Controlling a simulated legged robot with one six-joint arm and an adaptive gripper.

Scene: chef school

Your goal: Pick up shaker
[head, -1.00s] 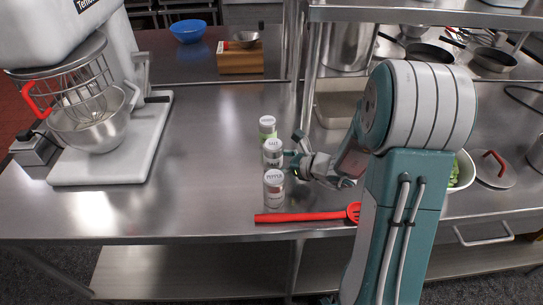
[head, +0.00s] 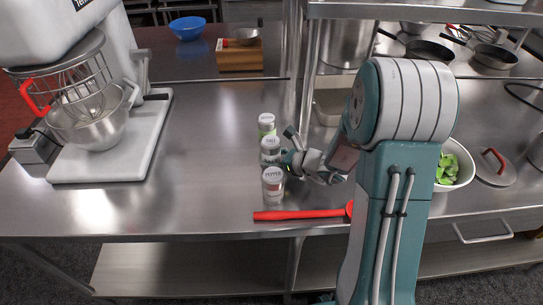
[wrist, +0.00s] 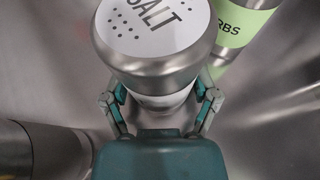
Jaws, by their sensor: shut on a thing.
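Three shakers stand in a row on the steel counter. The salt shaker (head: 270,143) is in the middle; its white lid marked SALT fills the top of the wrist view (wrist: 152,40). The pepper shaker (head: 273,188) is nearest, and the herbs shaker (head: 266,124), with a green label, is farthest. My gripper (head: 287,160) is at the salt shaker from the right. In the wrist view its two fingers (wrist: 160,108) are on either side of the salt shaker's body, shut on it. The shaker looks upright; whether its base touches the counter is hidden.
A red slotted utensil (head: 300,214) lies along the counter's front. A stand mixer (head: 110,110) is at the left, and a bowl of greens (head: 459,165) is at the right behind my arm. A shelf post rises behind the shakers. The counter left of the shakers is clear.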

